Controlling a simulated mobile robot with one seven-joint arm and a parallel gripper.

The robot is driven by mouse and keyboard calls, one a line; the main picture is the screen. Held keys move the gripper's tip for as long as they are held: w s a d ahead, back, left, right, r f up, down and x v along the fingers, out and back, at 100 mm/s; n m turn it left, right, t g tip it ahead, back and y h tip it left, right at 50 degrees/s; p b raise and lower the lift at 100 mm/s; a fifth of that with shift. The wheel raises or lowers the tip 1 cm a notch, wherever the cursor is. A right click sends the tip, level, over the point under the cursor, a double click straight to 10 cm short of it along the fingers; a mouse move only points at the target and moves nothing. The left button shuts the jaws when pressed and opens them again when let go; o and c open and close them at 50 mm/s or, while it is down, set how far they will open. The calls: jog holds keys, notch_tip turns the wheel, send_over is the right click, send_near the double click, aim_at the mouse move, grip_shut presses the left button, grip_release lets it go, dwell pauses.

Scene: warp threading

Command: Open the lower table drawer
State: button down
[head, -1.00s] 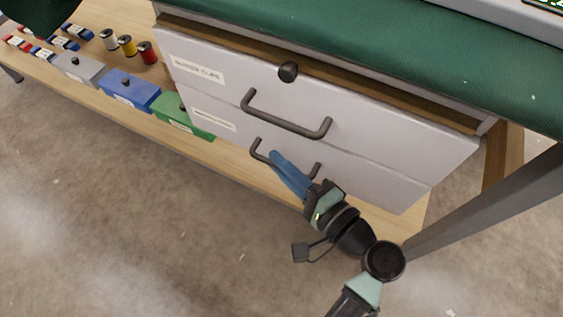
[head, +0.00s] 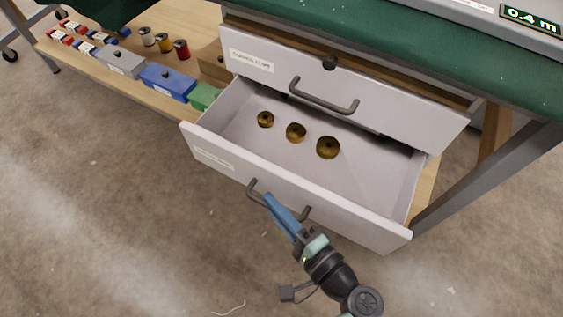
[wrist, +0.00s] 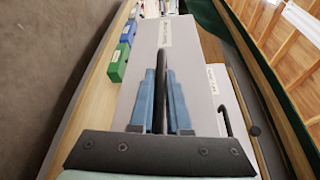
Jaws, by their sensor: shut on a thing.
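The lower table drawer (head: 300,190) is pulled well out in the head view, and its inside shows. Three brass-coloured round pieces (head: 296,132) stand in it. My gripper (head: 268,199) has its blue fingers on the lower drawer's dark bar handle (head: 253,188). In the wrist view the two fingers (wrist: 160,100) lie on either side of the handle bar (wrist: 160,65), shut on it. Part of the handle is hidden behind the fingers.
The upper drawer (head: 385,115) with its own handle and round knob is closed above. Grey, blue (head: 168,82) and green boxes and several spools (head: 164,45) sit on the wooden shelf at left. A grey table leg (head: 490,175) stands at right. The floor in front is clear.

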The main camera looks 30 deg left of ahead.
jog(key=s+p, duration=0.5)
jog(key=s, duration=0.7)
jog(key=shift+s+a, duration=0.15)
jog(key=shift+s, duration=0.2)
jog(key=c, duration=0.9)
grip_release()
jog(key=p+v, duration=0.2)
jog(key=v, duration=1.1)
jog(key=shift+r, duration=0.15)
